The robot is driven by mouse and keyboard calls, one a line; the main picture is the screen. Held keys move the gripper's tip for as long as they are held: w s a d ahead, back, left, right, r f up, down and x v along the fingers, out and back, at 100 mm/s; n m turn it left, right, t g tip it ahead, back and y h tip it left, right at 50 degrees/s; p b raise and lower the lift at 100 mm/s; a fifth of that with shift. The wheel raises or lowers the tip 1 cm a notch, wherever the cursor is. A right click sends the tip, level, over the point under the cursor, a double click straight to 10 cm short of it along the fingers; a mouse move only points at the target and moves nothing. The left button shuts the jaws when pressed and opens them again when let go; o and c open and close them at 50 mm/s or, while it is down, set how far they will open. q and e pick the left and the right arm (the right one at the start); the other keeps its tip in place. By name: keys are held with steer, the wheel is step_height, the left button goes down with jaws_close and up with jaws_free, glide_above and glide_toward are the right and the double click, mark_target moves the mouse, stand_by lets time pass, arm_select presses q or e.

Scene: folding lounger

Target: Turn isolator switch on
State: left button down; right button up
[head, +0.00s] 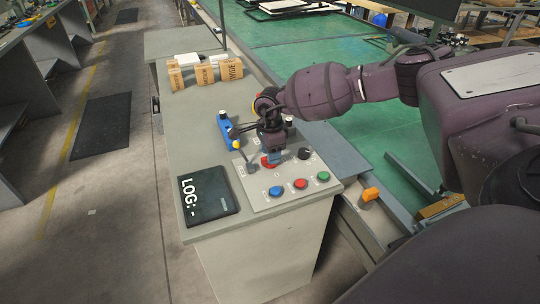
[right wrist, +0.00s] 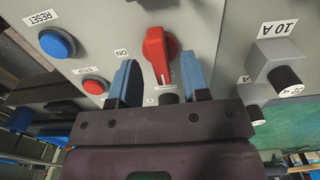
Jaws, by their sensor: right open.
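The red isolator switch (right wrist: 158,48) is a rotary knob on the grey panel (right wrist: 100,20), with an "ON" label to its left in the right wrist view. Its white mark is at the lower end of the knob, towards my gripper. In the head view the red switch (head: 267,162) is partly hidden under my right gripper (head: 275,157). In the right wrist view my right gripper (right wrist: 161,68) is open, its two blue fingers on either side of the knob's lower end. I cannot tell whether either finger touches it. My left gripper is not in view.
Blue (head: 276,190), red (head: 301,184) and green (head: 323,177) buttons sit along the panel's front. A black knob (head: 304,153) is right of the gripper, a lever (head: 245,158) left. A dark log tablet (head: 208,198), a blue holder (head: 224,131) and cardboard boxes (head: 205,74) are on the desk.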

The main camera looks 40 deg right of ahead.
steer(key=shift+f, duration=0.55)
jaws_close()
